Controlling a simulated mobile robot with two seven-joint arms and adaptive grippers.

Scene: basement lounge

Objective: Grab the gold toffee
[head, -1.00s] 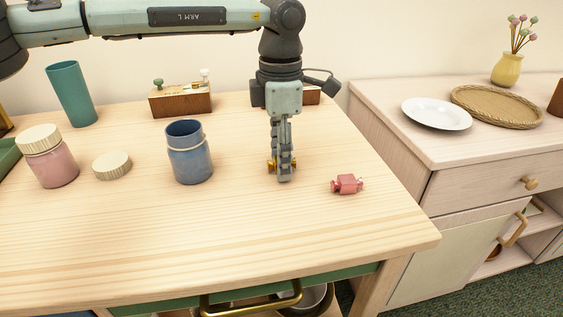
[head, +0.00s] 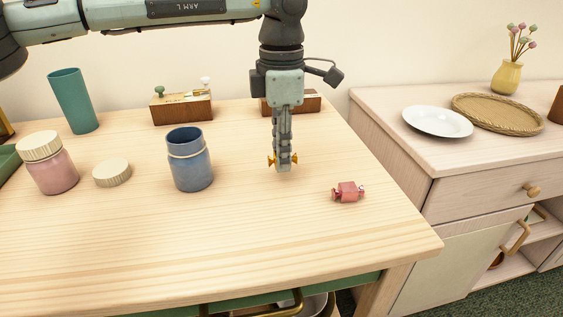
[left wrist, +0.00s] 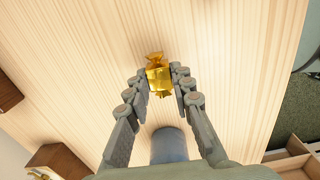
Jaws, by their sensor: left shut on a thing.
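The gold toffee (left wrist: 158,76) is a shiny wrapped sweet with twisted ends. It sits between the two fingertips of my left gripper (left wrist: 159,80) in the left wrist view, with a finger against each side. The gripper is shut on the toffee. Whether the toffee is clear of the tabletop is hard to tell. My right gripper is not in view.
A red toffee (head: 348,192) lies to the right of the gripper. An open blue jar (head: 190,165), a pale lid (head: 112,173), a pink jar (head: 52,170) and a teal cup (head: 73,101) stand to the left. Wooden boxes (head: 182,109) are behind. The table's front is clear.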

